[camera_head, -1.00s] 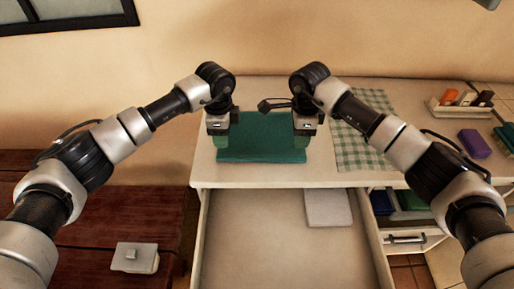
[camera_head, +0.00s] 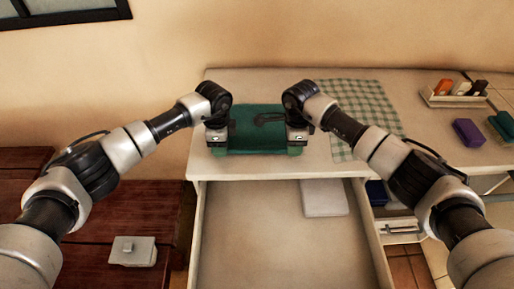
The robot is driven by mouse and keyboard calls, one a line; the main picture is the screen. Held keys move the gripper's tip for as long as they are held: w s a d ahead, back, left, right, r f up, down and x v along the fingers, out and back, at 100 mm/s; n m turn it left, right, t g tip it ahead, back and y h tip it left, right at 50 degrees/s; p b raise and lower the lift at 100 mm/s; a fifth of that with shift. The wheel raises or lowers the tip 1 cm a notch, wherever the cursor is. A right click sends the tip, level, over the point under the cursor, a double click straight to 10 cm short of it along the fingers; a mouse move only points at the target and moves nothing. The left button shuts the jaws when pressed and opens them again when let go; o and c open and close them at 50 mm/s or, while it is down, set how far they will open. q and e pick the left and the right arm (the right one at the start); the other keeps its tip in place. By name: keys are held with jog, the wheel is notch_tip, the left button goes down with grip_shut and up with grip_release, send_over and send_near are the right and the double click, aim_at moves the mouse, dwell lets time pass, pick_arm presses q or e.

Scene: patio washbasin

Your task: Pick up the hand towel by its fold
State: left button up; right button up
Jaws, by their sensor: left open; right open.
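The hand towel (camera_head: 257,136) is a dark green folded cloth lying flat on the white counter. My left gripper (camera_head: 218,150) is at the towel's left edge, pointing down, and is open. My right gripper (camera_head: 296,149) is at the towel's right edge, also pointing down and open. The fingertips are partly hidden, and I cannot tell whether they touch the cloth. The towel's middle shows between the two grippers.
A green checked cloth (camera_head: 362,112) lies right of the towel. A tray (camera_head: 457,99) with small bottles, a purple block (camera_head: 468,132) and a green sponge (camera_head: 503,126) are further right. An open drawer (camera_head: 262,235) below holds a pale flat item (camera_head: 324,198).

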pick_arm(q)
jog(key=shift+f+b, duration=0.4)
jog(key=shift+f, duration=0.1)
pick_arm(e)
jog(key=shift+f, duration=0.55)
jog(key=shift+r, duration=0.1)
jog(key=shift+f, duration=0.2)
pick_arm(q)
jog(key=shift+c, duration=0.4)
pick_arm(e)
jog(key=shift+s, duration=0.1)
jog(key=shift+c, duration=0.5)
pick_arm(q)
jog(key=shift+s, duration=0.15)
grip_shut()
pick_arm(e)
grip_shut()
jog(key=shift+f, duration=0.1)
